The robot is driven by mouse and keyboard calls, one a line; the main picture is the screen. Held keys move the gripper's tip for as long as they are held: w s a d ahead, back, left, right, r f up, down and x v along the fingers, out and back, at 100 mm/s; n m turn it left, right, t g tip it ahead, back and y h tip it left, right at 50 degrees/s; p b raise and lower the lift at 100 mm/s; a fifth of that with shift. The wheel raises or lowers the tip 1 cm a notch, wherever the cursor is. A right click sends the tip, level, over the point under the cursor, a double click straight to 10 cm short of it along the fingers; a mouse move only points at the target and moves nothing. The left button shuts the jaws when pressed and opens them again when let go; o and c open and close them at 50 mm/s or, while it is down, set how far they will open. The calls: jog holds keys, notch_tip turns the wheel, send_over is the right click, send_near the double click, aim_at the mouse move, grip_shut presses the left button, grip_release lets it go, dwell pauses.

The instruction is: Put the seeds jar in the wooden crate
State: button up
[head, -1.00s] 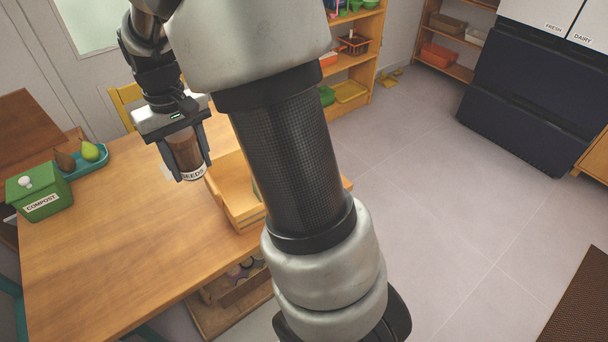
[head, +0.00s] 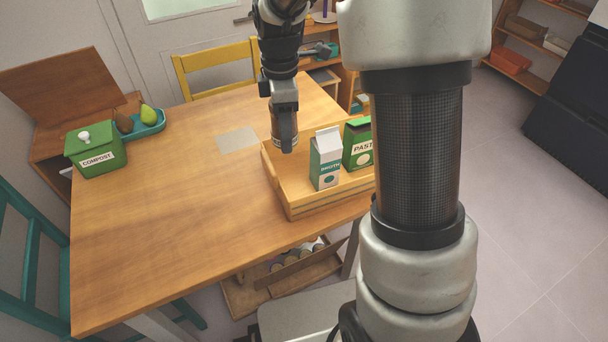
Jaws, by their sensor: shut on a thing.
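My gripper (head: 287,138) is shut on the seeds jar (head: 274,124) and shows nearly edge-on. A finger hides most of the jar; only a narrow brown strip shows, and its label is out of sight. In the picture, gripper and jar overlap the back left part of the wooden crate (head: 318,207). I cannot tell whether the jar touches the crate floor. The crate sits at the table's right edge. A broth carton (head: 325,160) and a green pasta box (head: 357,146) stand upright in it, right of my gripper.
A green compost bin (head: 96,150) and a teal tray (head: 146,128) with two pears are at the table's far left. A flat pale square (head: 237,140) lies left of the crate. The table's middle is clear. A yellow chair (head: 215,62) stands behind.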

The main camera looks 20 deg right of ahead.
aim_at(288, 185)
notch_tip(288, 185, down, 15)
jog(key=b, duration=0.2)
jog(key=shift+b, duration=0.4)
jog(key=shift+f, duration=0.2)
jog(key=o, duration=1.3)
